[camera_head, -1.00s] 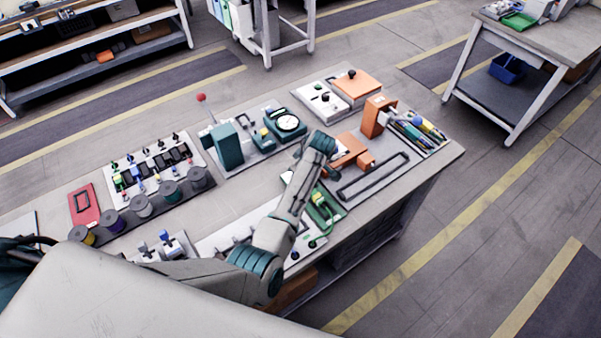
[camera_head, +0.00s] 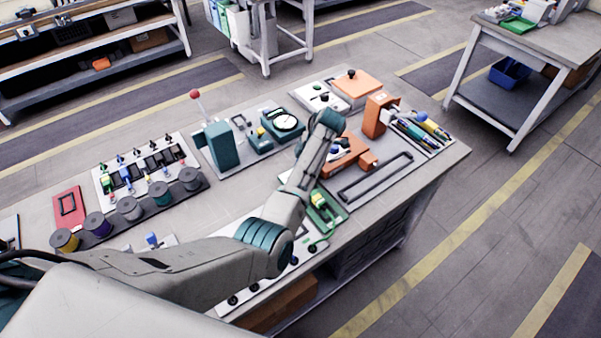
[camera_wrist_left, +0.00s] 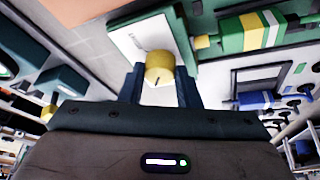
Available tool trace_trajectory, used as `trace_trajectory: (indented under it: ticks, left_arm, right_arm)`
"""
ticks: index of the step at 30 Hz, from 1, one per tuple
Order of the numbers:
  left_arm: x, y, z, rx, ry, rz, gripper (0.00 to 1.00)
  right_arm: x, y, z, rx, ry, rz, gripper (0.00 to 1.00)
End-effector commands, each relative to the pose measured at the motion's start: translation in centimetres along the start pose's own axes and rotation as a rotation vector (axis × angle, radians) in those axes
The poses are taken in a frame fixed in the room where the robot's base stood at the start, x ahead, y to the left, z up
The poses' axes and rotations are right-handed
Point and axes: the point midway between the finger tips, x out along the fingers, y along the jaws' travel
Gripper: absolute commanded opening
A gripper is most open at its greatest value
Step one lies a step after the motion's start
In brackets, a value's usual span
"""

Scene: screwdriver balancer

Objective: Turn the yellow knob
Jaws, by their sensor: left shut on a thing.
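The yellow knob (camera_wrist_left: 159,68) shows in the left wrist view, on a pale plate (camera_wrist_left: 145,40). A thin dark mark runs down its face. My left gripper (camera_wrist_left: 160,86) has its two dark fingers on either side of the knob and is shut on it. In the head view my left arm reaches over the bench from the left. Its wrist hides the knob and the fingers there. My right gripper is in neither view.
A green device with yellow and white bands (camera_wrist_left: 250,31) is close on the right of the knob. On the bench stand a teal block (camera_head: 221,146), a dial gauge (camera_head: 285,122), an orange block (camera_head: 376,115) and several spools (camera_head: 129,208).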

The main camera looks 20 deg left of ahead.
Motion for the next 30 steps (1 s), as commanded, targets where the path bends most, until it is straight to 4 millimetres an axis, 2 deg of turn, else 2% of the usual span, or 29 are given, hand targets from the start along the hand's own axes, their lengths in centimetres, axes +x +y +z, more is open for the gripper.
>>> trace_trajectory:
  ticks: [9,26,27,30]
  left_arm:
    - [0.08,0.15,0.02,-0.120,0.006,-0.048,0.07]
    - [0.00,0.13,-0.01,-0.147,0.007,-0.060,0.07]
    - [0.01,0.13,-0.01,-0.147,0.007,-0.060,0.34]
    - [0.01,0.12,-0.01,-0.147,0.007,-0.060,0.52]
  right_arm:
    - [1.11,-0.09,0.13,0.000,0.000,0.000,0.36]
    - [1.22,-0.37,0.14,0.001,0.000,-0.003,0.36]
    - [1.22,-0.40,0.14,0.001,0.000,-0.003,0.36]
    - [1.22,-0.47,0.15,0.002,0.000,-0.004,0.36]
